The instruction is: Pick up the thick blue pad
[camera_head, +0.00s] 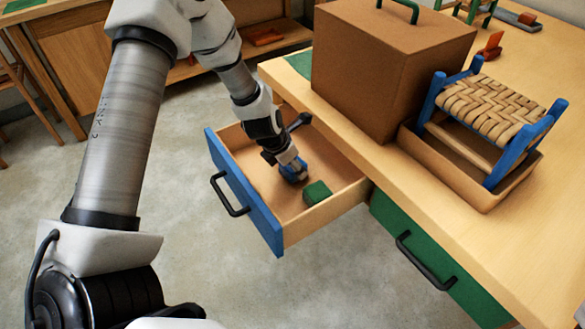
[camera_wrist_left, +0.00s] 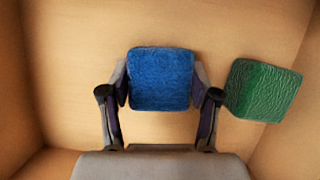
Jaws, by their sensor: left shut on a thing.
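The thick blue pad (camera_wrist_left: 160,78) is between the two fingers of my left gripper (camera_wrist_left: 160,100) in the left wrist view. The gripper is shut on it from both sides. In the head view my left gripper (camera_head: 293,172) reaches down into the open drawer with the blue front, and a bit of the blue pad (camera_head: 294,175) shows at its fingertips. I cannot tell whether the pad touches the drawer floor. My right gripper is not in view.
A green pad (camera_head: 317,192) lies in the open drawer (camera_head: 243,182), close to the blue pad. A shut green drawer (camera_head: 430,250) is to the right. On the table (camera_head: 385,170) stand a brown box (camera_head: 375,65) and a tray (camera_head: 470,170) holding a woven stool (camera_head: 490,105).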

